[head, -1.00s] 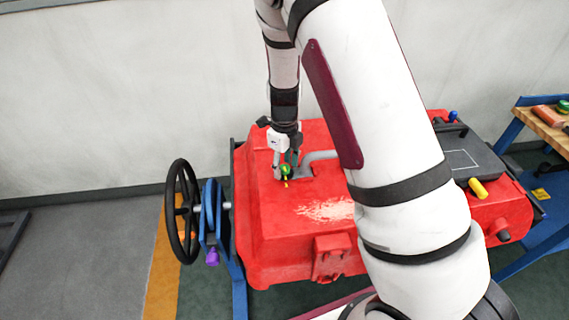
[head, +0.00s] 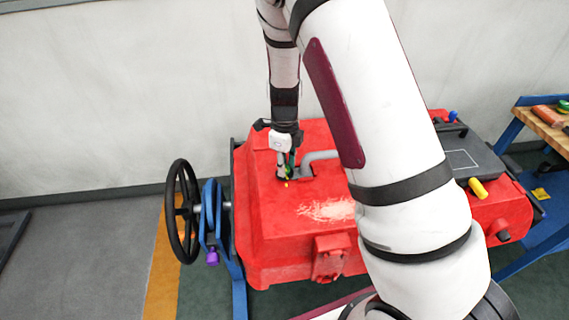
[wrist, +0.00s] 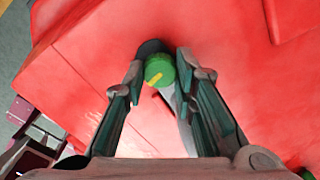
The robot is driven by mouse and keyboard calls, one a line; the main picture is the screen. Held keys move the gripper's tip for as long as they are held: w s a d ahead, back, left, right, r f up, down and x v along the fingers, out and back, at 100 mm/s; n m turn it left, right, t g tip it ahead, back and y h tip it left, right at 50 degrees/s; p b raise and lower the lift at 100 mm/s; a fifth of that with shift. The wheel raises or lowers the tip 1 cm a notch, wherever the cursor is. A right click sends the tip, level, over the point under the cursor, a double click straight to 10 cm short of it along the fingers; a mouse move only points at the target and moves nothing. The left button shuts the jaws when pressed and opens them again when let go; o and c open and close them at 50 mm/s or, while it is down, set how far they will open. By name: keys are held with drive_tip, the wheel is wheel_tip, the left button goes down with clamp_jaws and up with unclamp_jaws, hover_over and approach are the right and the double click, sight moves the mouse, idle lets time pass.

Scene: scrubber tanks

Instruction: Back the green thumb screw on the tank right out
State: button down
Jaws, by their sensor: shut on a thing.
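The green thumb screw (wrist: 160,70) has a round head with a yellow mark and sits on top of the red tank (head: 262,225). My gripper (wrist: 160,75) points down at it, with one finger on each side of the green head, shut on it. In the head view my gripper (head: 286,172) stands over the tank's upper left part and its fingers hide most of the screw. The screw's shank and how deep it sits are hidden.
A grey bent pipe (head: 318,156) lies just right of my gripper. A black handwheel (head: 182,212) and a purple knob (head: 212,257) are at the tank's left. A yellow handle (head: 478,188) is at the right. A workbench (head: 548,135) stands far right.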

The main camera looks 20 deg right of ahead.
drive_tip(key=n, duration=1.2)
drive_tip(key=shift+n+b, duration=0.3)
drive_tip(key=shift+n, duration=0.1)
drive_tip(key=n, duration=0.6)
drive_tip(key=shift+f+b, duration=0.1)
drive_tip(key=shift+b, duration=0.2)
drive_tip(key=n, duration=0.6)
drive_tip(key=shift+s+n, duration=0.1)
drive_tip(key=shift+n, duration=0.3)
drive_tip(key=n, duration=1.2)
drive_tip(key=shift+s+n+p, duration=0.1)
drive_tip(key=shift+n+p, duration=0.2)
drive_tip(key=shift+p, duration=0.1)
drive_tip(key=n+p, duration=0.1)
drive_tip(key=n, duration=0.5)
drive_tip(key=n+p, duration=0.1)
drive_tip(key=n, duration=0.6)
